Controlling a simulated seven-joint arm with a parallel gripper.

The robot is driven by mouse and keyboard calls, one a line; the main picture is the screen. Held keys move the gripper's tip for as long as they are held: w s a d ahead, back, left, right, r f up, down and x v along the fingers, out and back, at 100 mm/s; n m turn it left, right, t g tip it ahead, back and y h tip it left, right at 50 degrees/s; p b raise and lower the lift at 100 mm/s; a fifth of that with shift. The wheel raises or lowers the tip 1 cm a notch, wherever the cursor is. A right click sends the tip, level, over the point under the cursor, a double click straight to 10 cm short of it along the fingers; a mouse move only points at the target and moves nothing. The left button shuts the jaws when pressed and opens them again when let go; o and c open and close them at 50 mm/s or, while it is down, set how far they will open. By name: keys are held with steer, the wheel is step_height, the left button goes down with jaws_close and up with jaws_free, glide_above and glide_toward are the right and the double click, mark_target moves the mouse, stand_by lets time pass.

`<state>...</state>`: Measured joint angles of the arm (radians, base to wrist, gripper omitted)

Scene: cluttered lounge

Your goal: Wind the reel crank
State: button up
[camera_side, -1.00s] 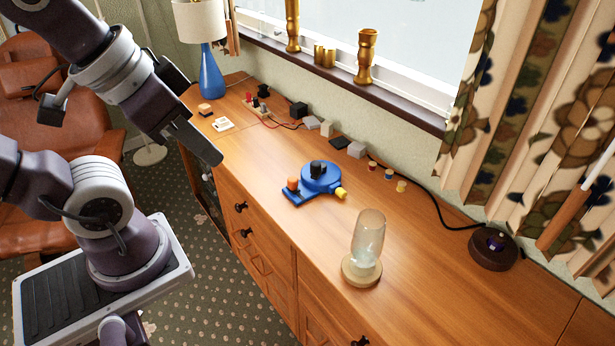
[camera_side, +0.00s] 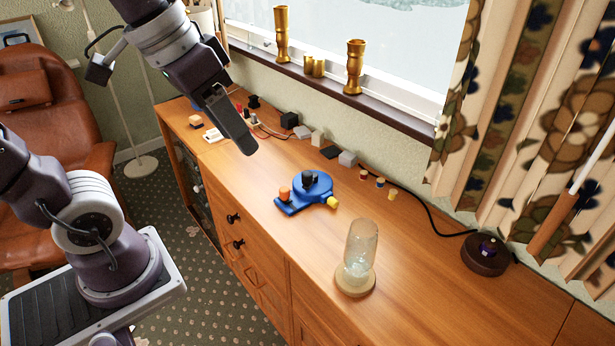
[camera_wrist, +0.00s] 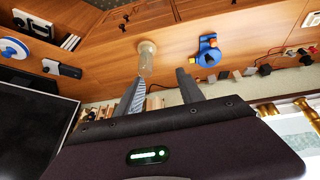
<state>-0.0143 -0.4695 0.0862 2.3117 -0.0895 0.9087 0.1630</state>
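The blue reel (camera_side: 318,188) lies on the wooden cabinet top, with a black block on its middle, an orange knob (camera_side: 284,193) at its left end and a yellow knob (camera_side: 333,202) at its right. I cannot tell which part is the crank. The reel also shows in the wrist view (camera_wrist: 209,58), beyond the fingers. My gripper (camera_side: 246,147) is in the air up and left of the reel, touching nothing. In the wrist view my gripper's two fingers (camera_wrist: 160,88) are apart with nothing held between them. In the side view the fingers overlap.
A glass jar on a round wooden base (camera_side: 357,285) stands right of the reel. Small blocks and cables line the wall behind, with small coloured spools (camera_side: 380,182). A dark round puck (camera_side: 486,254) lies far right. Brass vases (camera_side: 354,68) stand on the windowsill. The wood around the reel is clear.

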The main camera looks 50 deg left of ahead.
steer(key=w+a+f+g, duration=0.2)
steer(key=w+a, duration=0.2)
steer(key=w, duration=0.9)
steer(key=m+g, duration=0.2)
steer(key=m, duration=0.1)
glide_above(308, 172)
steer(key=shift+y, duration=0.3)
steer(key=f, duration=2.1)
steer(key=shift+s+d+f, duration=0.2)
steer(key=shift+d+f, duration=0.1)
steer(key=shift+f, duration=0.1)
steer(key=shift+g, duration=0.3)
steer(key=f, duration=0.8)
steer(key=shift+w+a+f, duration=0.15)
steer(key=shift+a+f, duration=0.15)
steer(key=shift+a, duration=0.1)
steer(key=shift+f, duration=0.35)
steer(key=shift+c, duration=0.2)
jaws_close()
